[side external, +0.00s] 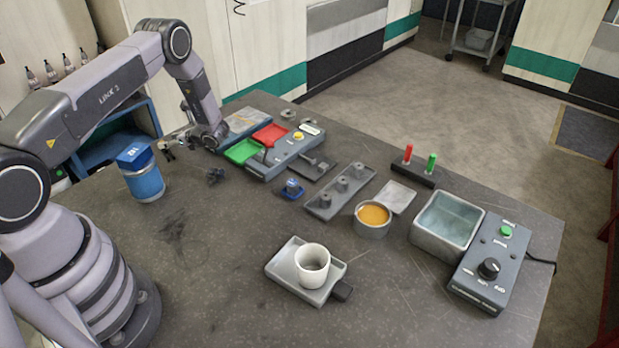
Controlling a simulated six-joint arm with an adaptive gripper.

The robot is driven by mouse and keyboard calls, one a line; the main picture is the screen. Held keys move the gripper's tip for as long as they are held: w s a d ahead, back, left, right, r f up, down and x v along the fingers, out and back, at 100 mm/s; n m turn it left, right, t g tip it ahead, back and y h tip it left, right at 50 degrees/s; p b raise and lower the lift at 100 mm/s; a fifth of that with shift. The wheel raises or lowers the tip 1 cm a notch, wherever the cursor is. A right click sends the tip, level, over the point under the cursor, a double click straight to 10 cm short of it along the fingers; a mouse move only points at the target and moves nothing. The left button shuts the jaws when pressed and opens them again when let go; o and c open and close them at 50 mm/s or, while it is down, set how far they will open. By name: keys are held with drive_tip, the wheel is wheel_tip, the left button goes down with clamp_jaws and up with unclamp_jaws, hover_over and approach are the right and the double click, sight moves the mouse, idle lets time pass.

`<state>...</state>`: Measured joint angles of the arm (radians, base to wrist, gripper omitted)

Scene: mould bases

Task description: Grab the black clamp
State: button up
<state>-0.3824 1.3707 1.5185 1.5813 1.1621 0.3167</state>
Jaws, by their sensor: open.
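A small dark object that looks like the black clamp (215,175) lies on the grey table, right of the blue-lidded container and in front of the green tray. It is too small to make out its jaws. My gripper (168,150) is at the far left of the table, above and to the left of the dark object. It is apart from it, and its fingers are open, with nothing seen between them. My wrist hides part of the table's back edge.
A blue container (145,180) stands close to my gripper. Green (241,152) and red (270,134) trays sit right of it. A white cup (312,265) stands on a grey plate. The front left of the table is clear.

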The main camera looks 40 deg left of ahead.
drive_tip(key=x, duration=0.4)
drive_tip(key=shift+f, duration=0.35)
clamp_jaws()
